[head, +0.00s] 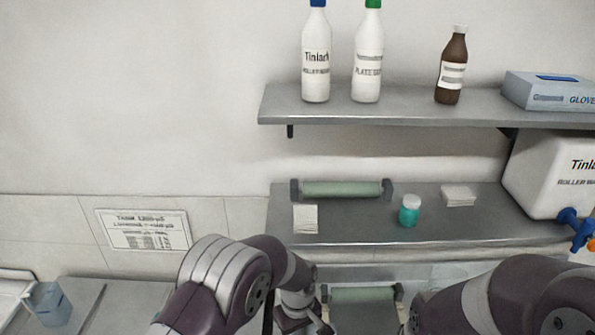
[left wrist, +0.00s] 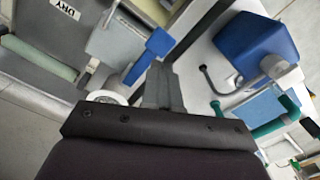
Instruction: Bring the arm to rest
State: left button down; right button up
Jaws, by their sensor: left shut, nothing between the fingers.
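My left arm (head: 225,275) comes up from the bottom left in the head view and bends down towards the lower middle. In the left wrist view my left gripper (left wrist: 162,85) has its dark fingers together, with nothing held between them.
An upper shelf (head: 400,112) holds a white bottle (head: 316,60), another white bottle (head: 368,60), a brown bottle (head: 452,70) and a glove box (head: 550,92). The lower shelf (head: 370,225) holds a green roller (head: 342,189), a teal jar (head: 409,212) and a white container (head: 550,175).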

pick_arm(q)
jog(key=s+a+f+m+b, duration=0.1)
jog(key=s+a+m+b, duration=0.1)
jog(key=s+a+b, duration=0.2)
jog(key=s+a+m+b, duration=0.2)
jog(key=s+a+b, duration=0.2)
jog(key=s+a, duration=0.2)
jog(key=s+a+f+m+b, duration=0.1)
jog(key=s+a+m+b, duration=0.2)
jog(key=s+a+b, duration=0.2)
jog(key=shift+s+a+f, duration=0.15)
jog(key=shift+a+f, duration=0.2)
jog(key=shift+a, duration=0.1)
jog(key=shift+s+a+r+n+t+b, duration=0.1)
jog(key=shift+a+r+n+t+b, duration=0.2)
jog(key=shift+a, duration=0.3)
jog(key=shift+a+r+n+t+b, duration=0.15)
jog(key=shift+a+n+t+b, duration=0.2)
jog(key=shift+a, duration=0.2)
jog(key=shift+s+a, duration=0.1)
jog(key=shift+s, duration=0.1)
jog(key=shift+w, duration=0.1)
